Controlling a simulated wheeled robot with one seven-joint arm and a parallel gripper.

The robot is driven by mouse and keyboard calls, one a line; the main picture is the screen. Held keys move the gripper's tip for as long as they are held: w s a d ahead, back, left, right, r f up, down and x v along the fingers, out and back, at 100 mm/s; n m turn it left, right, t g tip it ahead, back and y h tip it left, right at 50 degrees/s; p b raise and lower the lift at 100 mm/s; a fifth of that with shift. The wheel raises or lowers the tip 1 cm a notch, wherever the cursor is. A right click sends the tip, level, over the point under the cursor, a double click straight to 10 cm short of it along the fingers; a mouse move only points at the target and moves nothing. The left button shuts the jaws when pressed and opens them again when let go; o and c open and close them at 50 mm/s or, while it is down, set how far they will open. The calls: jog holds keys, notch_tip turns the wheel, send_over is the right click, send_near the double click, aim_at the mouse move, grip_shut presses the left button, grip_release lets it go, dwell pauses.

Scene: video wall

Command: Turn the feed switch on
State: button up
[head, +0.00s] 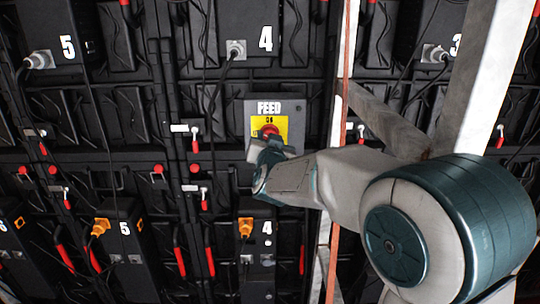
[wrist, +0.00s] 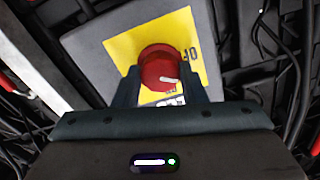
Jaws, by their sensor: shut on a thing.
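The feed switch is a red rotary knob (head: 268,131) on a yellow plate (head: 282,122), mounted on a grey box (head: 250,109) labelled FEED in the head view. In the wrist view the red knob (wrist: 160,68) sits between my two dark fingers, with a white mark on its face at the lower right. My gripper (head: 266,145) is in front of the box and shut on the knob, one finger on each side. The yellow plate (wrist: 126,47) shows partly covered lettering. The lower part of the box is hidden by my gripper.
A pale upright post (head: 342,70) and a slanted beam (head: 385,122) stand right of the box, close to my arm. Black panels with numbered units, such as unit 4 (head: 262,15), hanging cables and red handles (head: 180,262) surround it.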

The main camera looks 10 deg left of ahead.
jog(key=shift+m+b, duration=4.8)
jog(key=shift+m, duration=1)
jog(key=o, duration=1)
jog(key=v, duration=1.4)
